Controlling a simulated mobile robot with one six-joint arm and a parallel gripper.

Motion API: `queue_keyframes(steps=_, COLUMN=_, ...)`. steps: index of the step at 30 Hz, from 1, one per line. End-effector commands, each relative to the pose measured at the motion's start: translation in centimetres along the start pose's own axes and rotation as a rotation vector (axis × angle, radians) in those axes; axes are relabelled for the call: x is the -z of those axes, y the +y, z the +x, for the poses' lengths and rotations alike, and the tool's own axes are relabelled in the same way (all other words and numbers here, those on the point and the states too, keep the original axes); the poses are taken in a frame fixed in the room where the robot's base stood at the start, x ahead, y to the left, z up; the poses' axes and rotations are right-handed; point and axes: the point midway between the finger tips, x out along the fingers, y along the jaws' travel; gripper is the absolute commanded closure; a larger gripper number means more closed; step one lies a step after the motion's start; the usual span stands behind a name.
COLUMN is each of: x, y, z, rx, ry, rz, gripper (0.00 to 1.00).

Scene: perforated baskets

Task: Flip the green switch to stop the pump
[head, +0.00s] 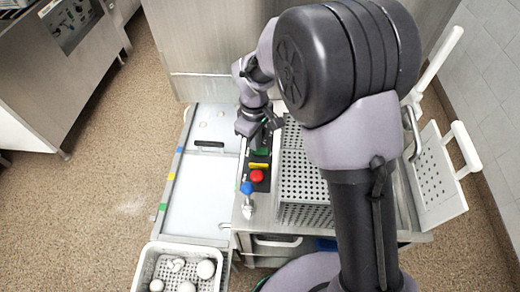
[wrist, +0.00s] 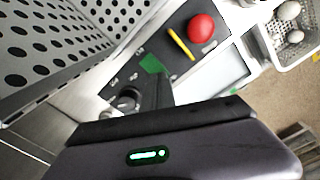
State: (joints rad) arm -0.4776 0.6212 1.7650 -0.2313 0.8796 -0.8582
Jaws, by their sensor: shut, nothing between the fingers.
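The green switch (wrist: 151,64) sits on a dark control panel (wrist: 178,22), beside a yellow switch (wrist: 180,43) and a round red button (wrist: 201,28). In the head view the green switch (head: 261,151) shows just below my gripper (head: 270,124). In the wrist view my gripper (wrist: 162,88) is shut, with nothing between its fingers. Its dark fingertips are close beside the green switch and cover part of its lower right side. I cannot tell whether they touch it. The switch's tilt is not clear.
A dark round knob (wrist: 128,98) is left of the fingers. A perforated metal basket (head: 304,214) stands right of the panel, close to my arm. A blue knob (head: 247,188) is at the panel's near end. A white basket with several white items (head: 150,262) is at the front left.

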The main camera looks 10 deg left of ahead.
Motion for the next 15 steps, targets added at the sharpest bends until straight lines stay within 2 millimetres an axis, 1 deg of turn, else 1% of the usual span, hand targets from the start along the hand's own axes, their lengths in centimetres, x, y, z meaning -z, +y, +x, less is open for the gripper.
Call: queue_keyframes(steps=15, x=-0.02, y=-0.01, z=0.84, rx=0.000, ry=-0.001, rz=0.000, gripper=1.00)
